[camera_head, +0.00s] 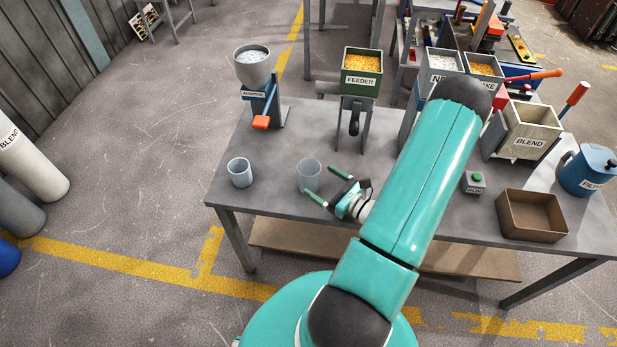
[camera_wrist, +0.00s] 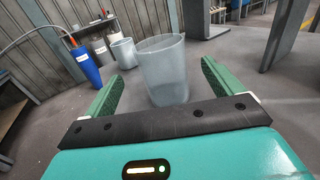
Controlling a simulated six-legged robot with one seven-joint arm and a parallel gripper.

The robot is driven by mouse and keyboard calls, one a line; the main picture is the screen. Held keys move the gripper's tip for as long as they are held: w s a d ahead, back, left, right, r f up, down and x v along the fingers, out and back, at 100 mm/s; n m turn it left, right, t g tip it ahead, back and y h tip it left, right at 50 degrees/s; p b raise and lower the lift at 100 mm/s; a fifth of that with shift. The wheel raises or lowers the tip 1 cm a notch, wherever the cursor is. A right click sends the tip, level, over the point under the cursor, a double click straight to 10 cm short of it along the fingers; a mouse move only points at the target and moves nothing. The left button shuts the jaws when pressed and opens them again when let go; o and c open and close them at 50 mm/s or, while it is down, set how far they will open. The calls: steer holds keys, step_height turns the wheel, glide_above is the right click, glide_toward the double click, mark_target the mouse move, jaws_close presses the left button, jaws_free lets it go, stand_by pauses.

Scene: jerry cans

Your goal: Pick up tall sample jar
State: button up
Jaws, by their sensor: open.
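The tall sample jar (camera_head: 308,174) is a translucent grey-blue cup standing upright near the front edge of the grey table. It also shows in the wrist view (camera_wrist: 164,70), straight ahead, centred between my two green fingers. My gripper (camera_head: 321,182) is open and empty, low over the table just right of the jar, its fingertips pointing at it. In the wrist view the jar shows between the fingertips; I cannot tell whether its near side is inside them. No contact is visible. A shorter jar (camera_head: 240,173) stands to the left, and behind the tall one in the wrist view (camera_wrist: 124,54).
The additive dispenser (camera_head: 264,92) with an orange lever and the feeder (camera_head: 358,98) stand behind the jars. The table between the jars is clear.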

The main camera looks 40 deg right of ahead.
mark_target(299, 166)
steer(key=w, duration=0.5)
steer(key=shift+w+a, duration=0.25)
steer(key=shift+w, duration=0.15)
steer(key=shift+c, duration=0.4)
steer(key=c, duration=1)
